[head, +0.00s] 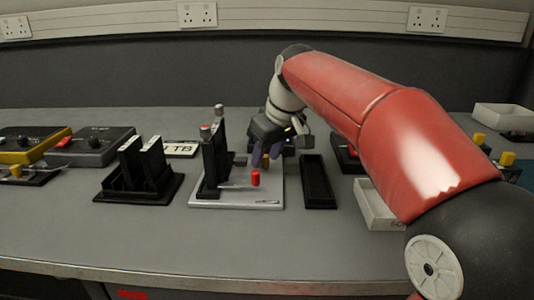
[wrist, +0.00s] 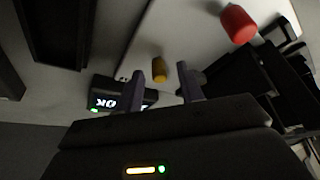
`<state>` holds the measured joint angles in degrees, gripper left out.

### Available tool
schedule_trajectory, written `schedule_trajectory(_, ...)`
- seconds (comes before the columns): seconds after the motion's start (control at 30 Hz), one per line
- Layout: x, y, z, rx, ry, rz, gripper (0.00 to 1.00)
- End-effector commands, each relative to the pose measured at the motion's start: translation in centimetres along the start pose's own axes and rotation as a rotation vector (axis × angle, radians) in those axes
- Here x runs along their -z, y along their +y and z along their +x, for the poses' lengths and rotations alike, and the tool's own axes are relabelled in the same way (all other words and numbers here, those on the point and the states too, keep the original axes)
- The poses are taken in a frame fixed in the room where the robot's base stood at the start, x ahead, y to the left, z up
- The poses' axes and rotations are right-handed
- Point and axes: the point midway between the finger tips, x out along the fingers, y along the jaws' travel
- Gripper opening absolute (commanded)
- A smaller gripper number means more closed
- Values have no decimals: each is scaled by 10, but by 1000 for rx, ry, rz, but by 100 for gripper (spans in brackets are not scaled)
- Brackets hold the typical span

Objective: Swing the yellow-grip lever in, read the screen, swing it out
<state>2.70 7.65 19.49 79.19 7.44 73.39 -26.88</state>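The yellow-grip lever (wrist: 159,70) shows in the wrist view between my two fingers, with a gap on each side. In the head view its yellow grip (head: 266,161) is partly hidden by my gripper (head: 262,158), which is over the pale base plate (head: 235,199). My gripper (wrist: 162,88) is open, its purple-grey fingers apart. A small dark screen (wrist: 104,103) lies behind the fingers in the wrist view; its lit white text appears upside down and seems to read OK, beside a green light. A finger covers part of the screen.
A red-grip lever (head: 255,178) stands close by on the same plate, with black uprights (head: 213,163) to its left. A black tray (head: 318,183) and a white bin (head: 375,209) lie to the right. The table front is clear.

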Motion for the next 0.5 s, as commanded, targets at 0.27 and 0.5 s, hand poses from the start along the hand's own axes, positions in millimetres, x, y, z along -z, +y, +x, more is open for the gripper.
schedule_trajectory(0.27, 1, 0, -44, -2, 4, 0, 38)
schedule_trajectory(0.5, 1, 0, -73, -1, 2, 0, 38)
